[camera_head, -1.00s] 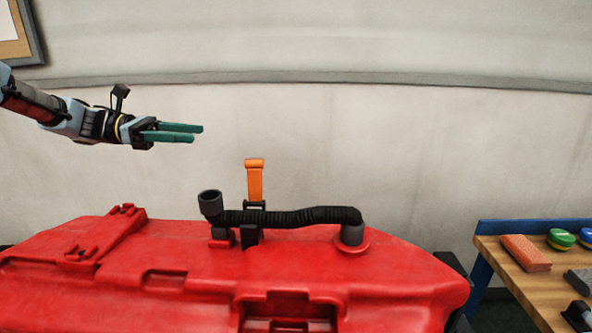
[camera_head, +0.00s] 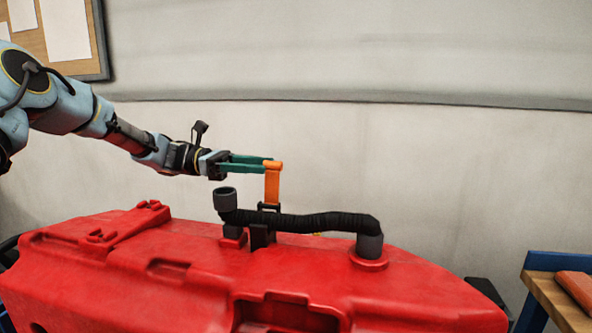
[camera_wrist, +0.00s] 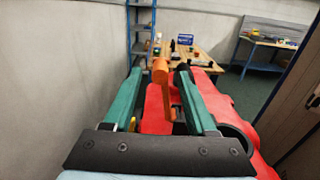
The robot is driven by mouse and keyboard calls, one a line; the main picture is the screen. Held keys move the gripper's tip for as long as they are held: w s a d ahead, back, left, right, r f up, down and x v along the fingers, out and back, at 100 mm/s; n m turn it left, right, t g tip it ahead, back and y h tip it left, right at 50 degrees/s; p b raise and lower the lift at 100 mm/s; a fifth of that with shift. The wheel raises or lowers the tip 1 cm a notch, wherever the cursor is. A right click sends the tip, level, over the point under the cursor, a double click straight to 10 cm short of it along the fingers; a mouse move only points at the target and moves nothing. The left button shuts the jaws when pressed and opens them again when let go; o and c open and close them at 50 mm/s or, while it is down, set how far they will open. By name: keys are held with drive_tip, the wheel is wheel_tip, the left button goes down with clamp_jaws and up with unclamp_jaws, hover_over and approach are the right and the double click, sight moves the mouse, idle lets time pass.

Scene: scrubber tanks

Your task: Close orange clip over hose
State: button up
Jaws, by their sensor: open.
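The orange clip (camera_head: 272,184) stands upright, open, on a black bracket on the red tank (camera_head: 200,262). The black ribbed hose (camera_head: 300,222) runs across the tank top beside the clip's base, from a dark open end at left to a dark fitting at right. My gripper (camera_head: 268,162) has green fingers, is open, and reaches in from the left at the height of the clip's top. In the wrist view the orange clip (camera_wrist: 160,72) shows between the two open fingertips (camera_wrist: 159,72), nearer the left finger. I cannot tell whether either finger touches it.
A wooden workbench (camera_head: 548,290) with a blue edge stands at the right. A pale wall lies behind the tank. A blue shelf rack (camera_wrist: 142,30) and a further bench (camera_wrist: 268,42) show in the wrist view.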

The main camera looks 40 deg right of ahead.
drive_tip(key=p+x, duration=0.1)
drive_tip(key=x, duration=0.7)
drive_tip(key=shift+s+p, duration=0.15)
drive_tip(key=shift+p, duration=0.15)
clamp_jaws()
drive_tip(key=shift+r, duration=0.1)
idle(0.9)
